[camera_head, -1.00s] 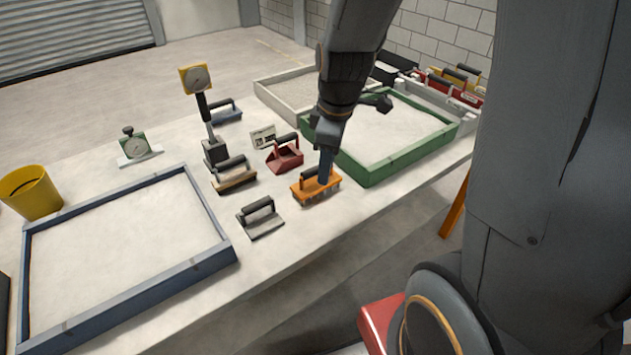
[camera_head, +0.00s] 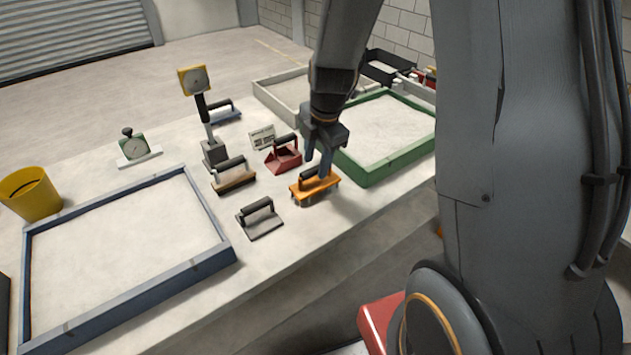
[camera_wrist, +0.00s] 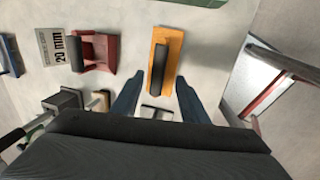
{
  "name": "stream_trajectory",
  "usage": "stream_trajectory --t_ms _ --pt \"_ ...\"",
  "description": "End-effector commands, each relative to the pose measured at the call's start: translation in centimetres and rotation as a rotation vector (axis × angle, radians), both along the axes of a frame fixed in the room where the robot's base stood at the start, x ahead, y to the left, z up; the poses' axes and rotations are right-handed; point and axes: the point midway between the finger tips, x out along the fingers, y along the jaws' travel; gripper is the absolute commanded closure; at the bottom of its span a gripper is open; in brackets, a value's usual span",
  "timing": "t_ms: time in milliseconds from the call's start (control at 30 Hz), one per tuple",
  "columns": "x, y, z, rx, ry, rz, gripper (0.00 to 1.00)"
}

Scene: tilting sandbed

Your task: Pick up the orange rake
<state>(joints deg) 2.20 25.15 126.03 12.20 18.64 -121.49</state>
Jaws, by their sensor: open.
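The orange rake (camera_head: 328,188) lies on the table with its black handle on top, left of the green-framed tray. In the wrist view the orange rake (camera_wrist: 173,64) shows from above, its dark handle running lengthwise. My gripper (camera_head: 316,168) is over the rake, fingers pointing down at the handle. In the wrist view my gripper (camera_wrist: 157,92) is open, its two blue fingers apart. The handle's near end shows between and just ahead of the fingertips. I cannot tell from these views whether the fingers touch the rake.
A red scoop (camera_head: 284,157), a tan-edged brush (camera_head: 233,180) and a grey trowel (camera_head: 262,222) lie close left of the rake. A blue-framed sand tray (camera_head: 208,258) is at left and a green-framed one (camera_head: 395,163) at right. A dial stand (camera_head: 213,152) rises behind the brush.

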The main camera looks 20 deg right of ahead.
Motion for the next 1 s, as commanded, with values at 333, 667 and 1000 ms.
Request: stream_trajectory --t_ms 333,667,1000 --pt "1.0 0.2 -3.4 0.0 0.003 -0.001 0.6" --pt "1.3 0.2 -4.6 0.0 -0.001 -0.001 0.6" --pt "1.3 0.2 -4.6 -0.001 0.0 -0.001 0.97"
